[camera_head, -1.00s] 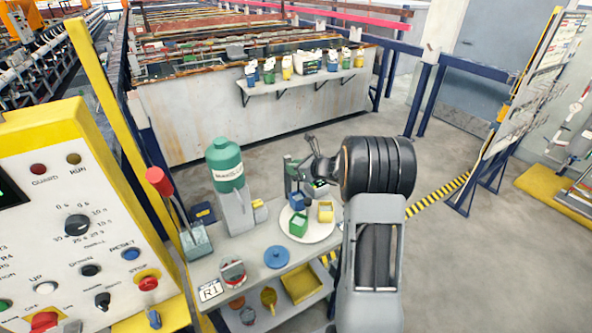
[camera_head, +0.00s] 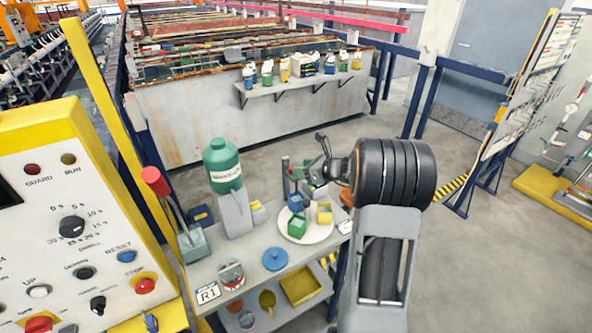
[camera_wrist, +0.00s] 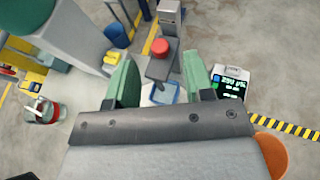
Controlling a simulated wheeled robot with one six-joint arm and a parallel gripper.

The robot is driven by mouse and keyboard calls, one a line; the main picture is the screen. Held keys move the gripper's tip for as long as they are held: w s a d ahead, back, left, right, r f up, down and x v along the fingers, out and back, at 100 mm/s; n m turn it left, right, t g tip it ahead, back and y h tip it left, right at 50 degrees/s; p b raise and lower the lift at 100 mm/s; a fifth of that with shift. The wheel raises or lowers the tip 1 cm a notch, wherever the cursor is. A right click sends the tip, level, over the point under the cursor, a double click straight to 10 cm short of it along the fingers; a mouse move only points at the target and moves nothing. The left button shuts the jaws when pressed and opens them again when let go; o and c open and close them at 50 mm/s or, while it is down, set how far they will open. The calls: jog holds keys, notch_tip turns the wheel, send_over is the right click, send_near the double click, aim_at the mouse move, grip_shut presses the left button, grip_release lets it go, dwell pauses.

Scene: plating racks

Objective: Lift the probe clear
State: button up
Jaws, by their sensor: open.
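A grey stand (camera_wrist: 168,18) shows in the wrist view, with a red-capped part (camera_wrist: 160,47) on its arm, which looks like the probe. A blue-rimmed cup (camera_wrist: 163,93) is under it. My gripper (camera_wrist: 160,66) is open, its two green fingers on either side of the red cap, with gaps visible on both sides. I cannot tell its height above the cap. In the head view my gripper (camera_head: 318,166) is beside the stand (camera_head: 286,177); the red cap is too small to make out clearly there.
A small meter with a lit display (camera_wrist: 231,82) stands right of the fingers. A round white plate (camera_head: 308,236) holds blue, green and yellow cups. A green-topped bottle (camera_head: 223,165) is left of the stand. An orange container (camera_wrist: 271,153) is near my wrist.

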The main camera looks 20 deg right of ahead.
jog(key=b+v, duration=0.1)
jog(key=v, duration=0.8)
dwell(0.3)
jog(key=s+a+f+n+g+h, duration=0.1)
jog(key=s+a+f+n+g, duration=0.2)
jog(key=s+n, duration=0.3)
jog(key=s+a+f+n+g, duration=0.3)
jog(key=a+n+g, duration=0.1)
jog(key=n, duration=0.4)
jog(key=s+a+r+n+h, duration=0.5)
jog(key=s+a+n, duration=0.4)
jog(key=n, duration=0.7)
jog(key=a+r, duration=0.1)
jog(key=a, duration=0.1)
jog(key=shift+s+a+h, duration=0.3)
jog(key=shift+s+a, duration=0.05)
jog(key=shift+s, duration=0.05)
jog(key=shift+d, duration=0.1)
